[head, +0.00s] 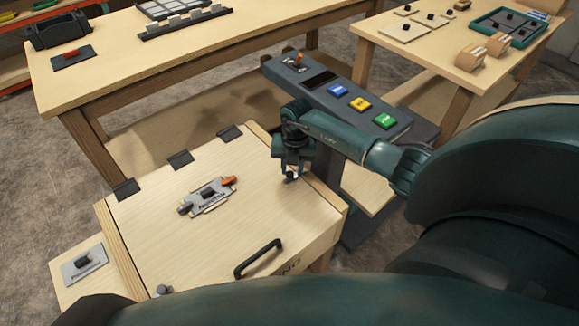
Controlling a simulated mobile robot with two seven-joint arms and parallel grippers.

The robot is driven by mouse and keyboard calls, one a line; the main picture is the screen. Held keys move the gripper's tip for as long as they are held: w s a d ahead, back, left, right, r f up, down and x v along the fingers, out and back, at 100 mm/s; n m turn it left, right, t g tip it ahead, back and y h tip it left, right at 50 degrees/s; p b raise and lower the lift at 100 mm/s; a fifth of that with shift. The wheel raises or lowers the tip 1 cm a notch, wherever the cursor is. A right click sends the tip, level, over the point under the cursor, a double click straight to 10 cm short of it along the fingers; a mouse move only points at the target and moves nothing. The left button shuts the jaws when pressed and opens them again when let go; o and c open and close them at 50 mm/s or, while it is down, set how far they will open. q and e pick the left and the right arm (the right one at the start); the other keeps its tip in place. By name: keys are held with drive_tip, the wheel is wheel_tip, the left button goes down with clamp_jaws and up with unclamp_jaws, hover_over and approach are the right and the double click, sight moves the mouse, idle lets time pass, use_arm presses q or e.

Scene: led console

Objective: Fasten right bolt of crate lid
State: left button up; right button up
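The crate lid (215,220) is a pale wooden panel, lying closed on the crate, with a black handle (257,258) near its front edge. A small grey bolt head (162,290) shows at the lid's front left corner. I cannot make out a separate bolt at the front right corner. My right gripper (290,177) points down over the lid's right edge. A small pale, shiny bit shows at its fingertips; I cannot tell whether it is a bolt or part of the gripper. Its finger gap is too small to judge. My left gripper is not in view.
A grey console (420,128) with blue, yellow and green buttons stands close behind my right forearm. A plate with an orange-tipped lever (208,194) sits on the lid. Black hinges (181,159) line the back edge. Wooden tables (215,45) stand behind.

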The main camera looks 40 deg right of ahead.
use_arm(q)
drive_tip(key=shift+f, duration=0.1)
use_arm(e)
drive_tip(key=shift+o, duration=1.2)
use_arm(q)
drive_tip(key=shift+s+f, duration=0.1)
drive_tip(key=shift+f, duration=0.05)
use_arm(e)
drive_tip(key=shift+a, duration=0.1)
drive_tip(key=shift+a, duration=0.1)
